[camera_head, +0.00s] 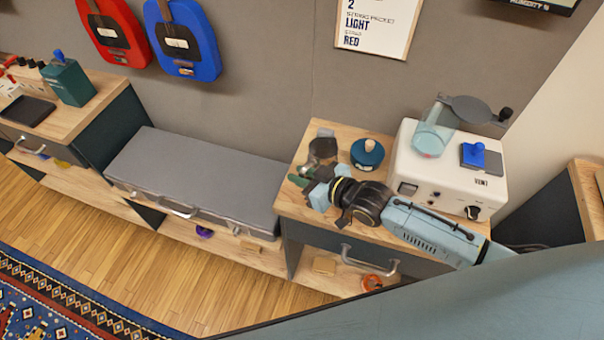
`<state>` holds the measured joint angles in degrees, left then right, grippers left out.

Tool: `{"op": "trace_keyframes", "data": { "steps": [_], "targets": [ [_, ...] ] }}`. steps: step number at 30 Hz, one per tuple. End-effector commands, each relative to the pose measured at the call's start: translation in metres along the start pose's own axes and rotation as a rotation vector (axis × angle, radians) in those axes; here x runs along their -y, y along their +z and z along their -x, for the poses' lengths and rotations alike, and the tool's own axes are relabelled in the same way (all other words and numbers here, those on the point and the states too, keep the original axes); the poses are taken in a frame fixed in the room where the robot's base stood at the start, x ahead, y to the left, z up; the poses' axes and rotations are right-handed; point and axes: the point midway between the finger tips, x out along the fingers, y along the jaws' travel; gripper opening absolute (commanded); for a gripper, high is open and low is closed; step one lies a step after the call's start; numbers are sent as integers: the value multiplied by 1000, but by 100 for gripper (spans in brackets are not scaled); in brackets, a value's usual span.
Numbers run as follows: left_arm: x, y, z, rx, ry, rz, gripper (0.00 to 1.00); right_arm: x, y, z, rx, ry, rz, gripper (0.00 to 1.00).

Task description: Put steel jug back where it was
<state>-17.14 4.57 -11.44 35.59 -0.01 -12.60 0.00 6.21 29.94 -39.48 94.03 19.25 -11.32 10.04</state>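A grey, metallic-looking vessel (322,149), which looks like the steel jug, stands at the back left of the wooden-topped cabinet (289,208). My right arm reaches in from the right, low over this cabinet. My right gripper (306,182) is at the cabinet's left part, just in front of the vessel, and hides its lower part. I cannot tell whether the fingers touch it or how far apart they are. A small green piece shows at the fingertips. My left gripper is not in view.
A round dark-teal pot (367,153) stands right of the vessel. A white device (409,166) with a clear blue cup (434,133) and a blue knob fills the cabinet's right side. A grey padded bench (195,170) adjoins on the left. The wall is close behind.

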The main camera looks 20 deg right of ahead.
Motion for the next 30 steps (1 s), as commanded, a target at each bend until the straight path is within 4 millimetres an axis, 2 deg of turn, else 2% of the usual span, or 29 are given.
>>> {"op": "trace_keyframes", "data": {
  "steps": [9,13,17,24,30],
  "targets": [
    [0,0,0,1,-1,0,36,0,0,0,-1,0,1,27],
    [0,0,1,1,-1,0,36,0,0,8,0,0,1,27],
    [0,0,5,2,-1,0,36,0,0,30,2,0,1,27],
    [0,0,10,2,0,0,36,0,1,81,3,1,1,27],
    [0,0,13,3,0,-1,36,0,0,109,1,0,1,27]
  ]
}}
